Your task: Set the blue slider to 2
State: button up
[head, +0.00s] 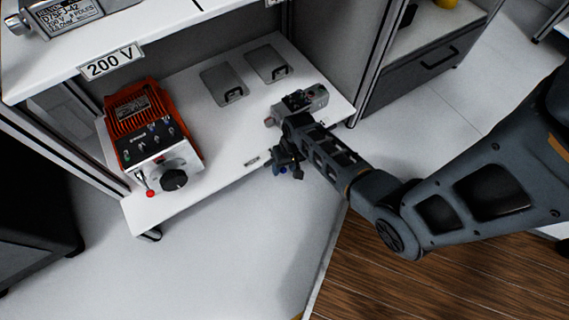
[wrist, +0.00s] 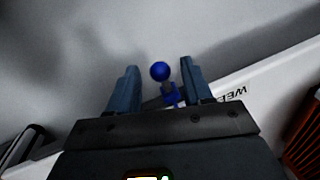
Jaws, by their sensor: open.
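The blue slider shows in the wrist view as a round blue ball knob (wrist: 160,71) with a blue base (wrist: 170,93) at the white shelf's front edge. In the head view only a small bit of blue (head: 282,170) shows beside my gripper (head: 287,168); the rest is hidden by my gripper. In the wrist view my gripper (wrist: 160,87) is open, with one finger on each side of the knob. Clear gaps show between the knob and both fingers. No scale or number for the slider can be read.
An orange-red device (head: 128,107) with a dark knob and a red-tipped lever stands on the left of the white shelf (head: 210,145). A grey device (head: 305,97) sits behind my gripper. Two grey plates (head: 224,85) lie at the back. Floor in front is clear.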

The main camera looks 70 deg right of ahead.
grip_shut()
dwell(0.4)
